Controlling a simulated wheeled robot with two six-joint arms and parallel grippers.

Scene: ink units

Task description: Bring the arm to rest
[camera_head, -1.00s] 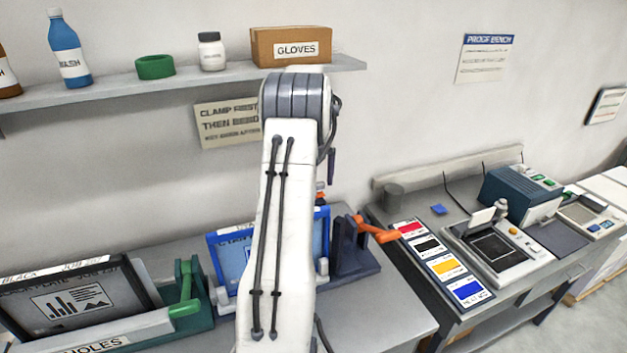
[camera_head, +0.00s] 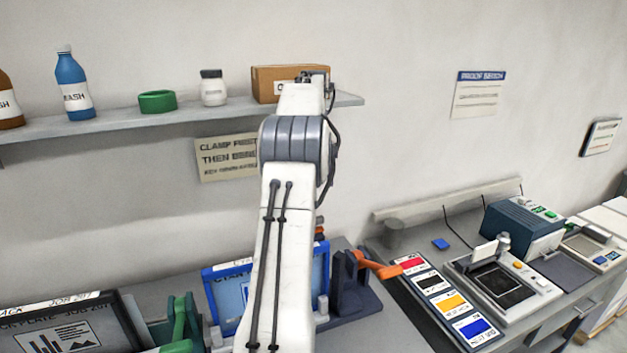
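One of my white arms (camera_head: 272,240) rises from the bottom centre, with a grey joint (camera_head: 290,139) in front of the wall. Beyond the joint a further white link reaches up to the shelf's height and covers part of the brown gloves box (camera_head: 266,84). Whether it touches the box I cannot tell. No gripper fingers show, and I see nothing held. My other arm does not show.
A wall shelf (camera_head: 130,121) carries bottles, a green ring (camera_head: 157,101) and a white jar (camera_head: 213,88). Below stand a blue-framed screen (camera_head: 226,290), an orange-handled clamp (camera_head: 352,285) and a dark framed plate (camera_head: 70,335). Ink cards (camera_head: 452,303) and devices fill the right bench.

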